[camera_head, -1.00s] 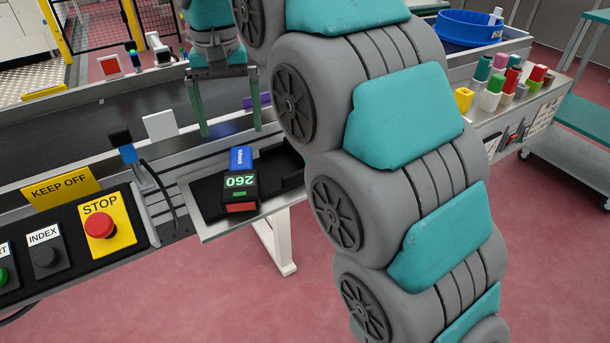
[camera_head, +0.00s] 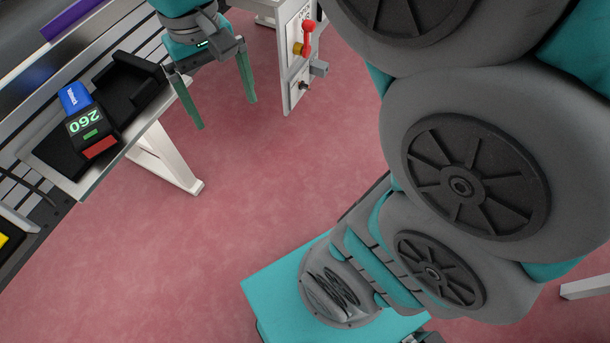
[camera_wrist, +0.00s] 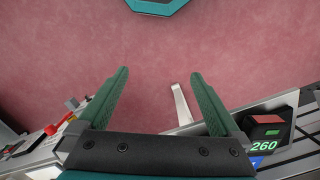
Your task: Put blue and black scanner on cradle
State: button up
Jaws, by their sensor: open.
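The blue and black scanner (camera_head: 87,118), with a green 260 display and a red front panel, lies at the left in the head view. It sits at the left part of a black tray-like holder, which looks like the cradle (camera_head: 128,92), on a metal shelf. My gripper (camera_head: 226,115) is open and empty, to the right of the shelf, above the red floor, pointing down. In the wrist view my gripper (camera_wrist: 160,73) shows nothing between its fingers. The scanner (camera_wrist: 266,130) is at the lower right there, outside the fingers.
The metal shelf (camera_head: 90,185) with a white leg (camera_head: 165,160) borders the conveyor at left. A grey panel with a red handle (camera_head: 309,27) stands beyond my gripper. The red floor (camera_head: 250,190) between is clear.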

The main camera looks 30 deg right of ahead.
jog(key=s+d+f, duration=0.3)
jog(key=s+f, duration=0.2)
jog(key=s, duration=0.2)
jog(key=s+d+f, duration=0.3)
jog(key=s+f, duration=0.1)
jog(key=s, duration=0.3)
jog(key=shift+s+d+f+m+g, duration=0.2)
jog(key=shift+f+m+g, duration=0.1)
jog(key=shift+f, duration=0.1)
